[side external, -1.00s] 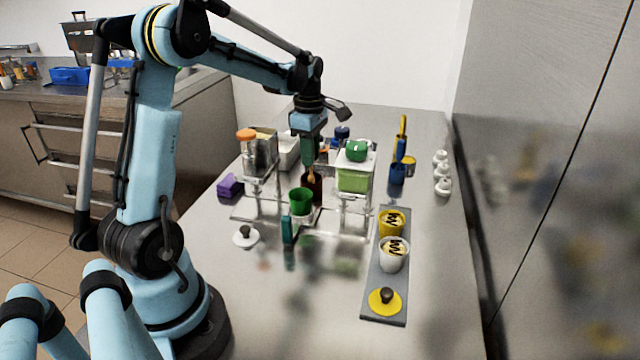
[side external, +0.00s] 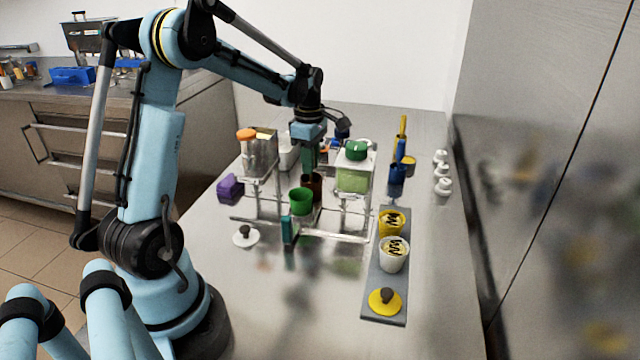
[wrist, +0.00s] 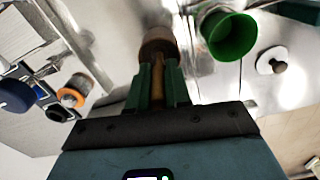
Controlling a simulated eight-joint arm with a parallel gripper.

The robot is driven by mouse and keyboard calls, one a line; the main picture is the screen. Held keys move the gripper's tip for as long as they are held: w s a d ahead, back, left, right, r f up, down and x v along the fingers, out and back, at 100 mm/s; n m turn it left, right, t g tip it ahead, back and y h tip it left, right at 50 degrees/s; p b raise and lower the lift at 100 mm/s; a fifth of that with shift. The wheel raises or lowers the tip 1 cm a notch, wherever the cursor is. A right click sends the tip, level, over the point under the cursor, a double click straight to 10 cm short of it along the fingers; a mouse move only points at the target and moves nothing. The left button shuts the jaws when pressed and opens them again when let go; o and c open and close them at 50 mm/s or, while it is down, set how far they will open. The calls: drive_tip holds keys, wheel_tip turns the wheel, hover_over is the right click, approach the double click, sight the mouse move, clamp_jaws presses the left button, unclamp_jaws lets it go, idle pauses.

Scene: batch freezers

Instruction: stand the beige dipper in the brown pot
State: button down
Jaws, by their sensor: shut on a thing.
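My gripper (side external: 309,166) is shut on the beige dipper, pointing down over the brown pot. In the wrist view the dipper's handle (wrist: 158,76) shows as a tan strip between the green fingers. The brown pot (side external: 315,184) stands behind the green pot in the side view, and in the wrist view (wrist: 157,44) it lies straight beyond the fingertips, in line with the dipper. The dipper's lower end is hidden; it appears to be inside the pot, but I cannot tell how deep or whether it touches the bottom.
A green pot (side external: 301,201) stands just in front of the brown pot. A clear-walled box with green contents (side external: 355,178) is close on the right, a steel container with an orange knob (side external: 259,155) on the left. A white lid (side external: 246,236) lies at the front left.

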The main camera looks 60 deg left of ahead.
drive_tip(key=c, duration=0.5)
unclamp_jaws()
drive_tip(key=shift+r, duration=3.5)
